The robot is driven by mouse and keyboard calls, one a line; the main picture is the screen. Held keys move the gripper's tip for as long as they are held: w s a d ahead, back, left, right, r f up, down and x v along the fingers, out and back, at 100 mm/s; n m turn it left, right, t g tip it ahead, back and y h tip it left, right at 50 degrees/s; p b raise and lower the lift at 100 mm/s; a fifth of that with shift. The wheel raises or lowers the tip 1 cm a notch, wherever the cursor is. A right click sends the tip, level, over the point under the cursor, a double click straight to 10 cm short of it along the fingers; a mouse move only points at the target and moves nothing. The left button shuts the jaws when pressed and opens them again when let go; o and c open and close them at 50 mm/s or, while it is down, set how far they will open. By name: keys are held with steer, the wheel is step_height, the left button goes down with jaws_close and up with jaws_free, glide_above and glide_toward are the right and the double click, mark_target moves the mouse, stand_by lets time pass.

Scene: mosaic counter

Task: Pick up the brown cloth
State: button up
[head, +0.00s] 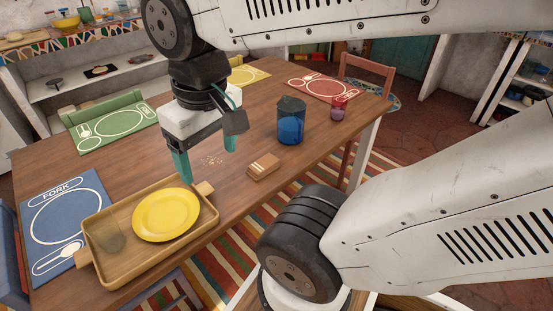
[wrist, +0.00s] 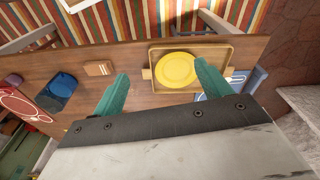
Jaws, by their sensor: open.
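The brown cloth (head: 263,167) is a small folded block with pale stripes. It lies flat on the wooden table (head: 130,165), near the table's front edge. It also shows in the wrist view (wrist: 99,68), left of the fingers. My gripper (head: 207,163) is open and empty, with its green fingers pointing down above the table. In the head view it is to the left of the cloth and apart from it. In the wrist view the gap between the fingertips (wrist: 161,68) has no cloth in it.
A wooden tray (head: 140,272) holds a yellow plate (head: 166,214) and a clear glass (head: 109,236). A blue container (head: 291,123) and a red glass (head: 338,108) stand beyond the cloth. Crumbs (head: 212,160) lie left of it. A blue placemat (head: 40,200) is at the left end.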

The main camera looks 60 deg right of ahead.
steer(key=w+d+f+m, duration=0.4)
steer(key=w+d+m, duration=0.2)
steer(key=w+d, duration=0.15)
steer(key=m+g, duration=0.1)
steer(key=m, duration=1.3)
glide_above(263, 163)
step_height(263, 163, down, 19)
steer(key=shift+a+f, duration=0.15)
steer(key=shift+f, duration=0.05)
step_height(263, 163, down, 8)
steer(key=shift+r, duration=0.1)
steer(key=c, duration=1.2)
steer(key=shift+o, duration=0.2)
steer(key=shift+r, duration=0.1)
step_height(263, 163, up, 10)
